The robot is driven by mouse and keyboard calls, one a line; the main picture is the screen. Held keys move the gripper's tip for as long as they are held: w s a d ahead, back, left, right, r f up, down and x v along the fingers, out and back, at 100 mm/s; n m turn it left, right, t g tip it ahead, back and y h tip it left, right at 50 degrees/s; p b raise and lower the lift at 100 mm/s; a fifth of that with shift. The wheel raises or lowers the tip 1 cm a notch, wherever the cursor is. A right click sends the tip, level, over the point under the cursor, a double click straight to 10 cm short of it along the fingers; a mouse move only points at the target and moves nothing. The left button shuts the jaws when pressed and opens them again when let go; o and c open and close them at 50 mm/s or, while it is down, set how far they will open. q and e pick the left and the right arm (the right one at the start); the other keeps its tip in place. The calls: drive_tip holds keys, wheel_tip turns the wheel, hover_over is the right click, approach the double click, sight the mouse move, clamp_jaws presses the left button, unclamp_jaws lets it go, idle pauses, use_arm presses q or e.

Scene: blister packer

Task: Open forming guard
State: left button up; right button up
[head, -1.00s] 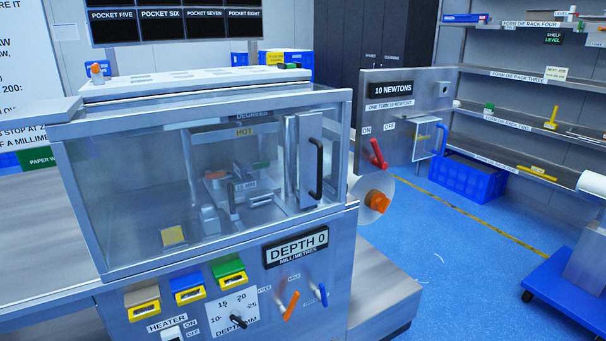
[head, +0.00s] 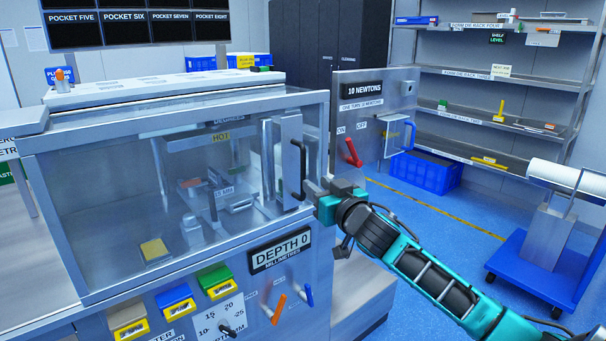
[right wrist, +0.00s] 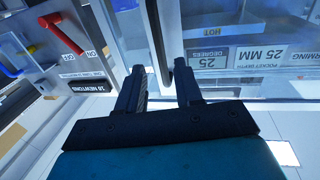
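The forming guard (head: 95,215) is a clear box with a steel frame on the machine, and it looks closed. Its steel upright plate (head: 289,155) carries a black vertical handle (head: 301,172). My right gripper (head: 316,187) is at the lower end of this handle in the head view. In the right wrist view the two fingers of my right gripper (right wrist: 161,78) stand apart, with a dark bar, apparently the handle (right wrist: 156,40), running down between them. I cannot tell whether they touch it. My left gripper is in neither view.
Right of the guard is a control panel (head: 375,88) with a red lever (head: 353,152) and a blue handle (head: 411,135). Below are a depth display (head: 280,250) and orange (head: 279,309) and blue (head: 309,294) levers. A blue cart (head: 540,262) stands right; blue floor is clear between.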

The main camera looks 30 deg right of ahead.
sight(304, 175)
drive_tip(key=w, duration=0.5)
drive_tip(key=w+d, duration=0.1)
drive_tip(key=w, duration=0.2)
drive_tip(key=shift+s, duration=0.1)
drive_tip(key=shift+c, duration=0.5)
clamp_jaws()
